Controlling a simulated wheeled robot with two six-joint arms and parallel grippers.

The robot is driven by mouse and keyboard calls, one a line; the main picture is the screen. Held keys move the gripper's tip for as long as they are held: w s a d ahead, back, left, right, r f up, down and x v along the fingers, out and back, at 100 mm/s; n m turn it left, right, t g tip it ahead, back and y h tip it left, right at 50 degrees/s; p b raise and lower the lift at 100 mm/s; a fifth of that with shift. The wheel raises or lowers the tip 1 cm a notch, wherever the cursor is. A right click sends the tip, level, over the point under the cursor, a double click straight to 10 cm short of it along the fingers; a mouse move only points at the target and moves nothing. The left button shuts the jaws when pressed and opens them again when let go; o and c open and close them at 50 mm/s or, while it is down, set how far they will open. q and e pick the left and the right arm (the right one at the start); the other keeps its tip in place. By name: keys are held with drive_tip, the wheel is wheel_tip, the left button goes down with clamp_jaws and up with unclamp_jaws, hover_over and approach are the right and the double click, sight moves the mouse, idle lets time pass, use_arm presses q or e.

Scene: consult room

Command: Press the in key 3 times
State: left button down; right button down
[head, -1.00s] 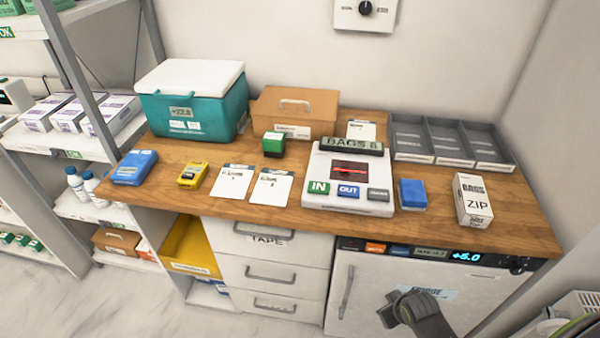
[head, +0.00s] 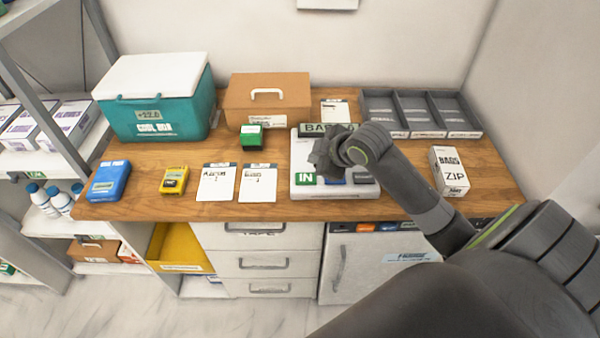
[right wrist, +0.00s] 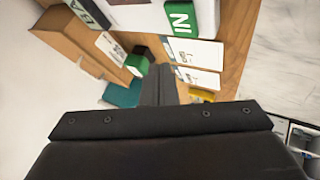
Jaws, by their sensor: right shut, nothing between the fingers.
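The white device (head: 299,150) stands on the wooden counter with a dark sign reading "BAGS" along its back. Its green IN key (head: 305,179) shows at the front left. The IN key also shows in the right wrist view (right wrist: 181,18), at the top. My right gripper (head: 322,158) is shut and empty. It is over the device, behind the IN key in the head view, and appears apart from the key. It hides the device's display and part of the other keys. My left gripper is in no view.
Two label cards (head: 217,182) and a green-topped stamp (head: 252,137) lie left of the device. A brown case (head: 268,98) and a teal cool box (head: 155,115) stand behind.

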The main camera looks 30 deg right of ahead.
drive_tip(key=w+r, duration=0.1)
drive_tip(key=w+r+n, duration=0.1)
drive_tip(key=r, duration=0.1)
drive_tip(key=shift+a, duration=0.2)
drive_tip(key=shift+f, duration=0.1)
drive_tip(key=b, duration=0.8)
approach(300, 172)
drive_tip(key=x, duration=0.4)
drive_tip(key=shift+w+r, duration=0.3)
drive_tip(key=shift+f, duration=0.35)
idle(0.9)
drive_tip(key=shift+f, duration=0.4)
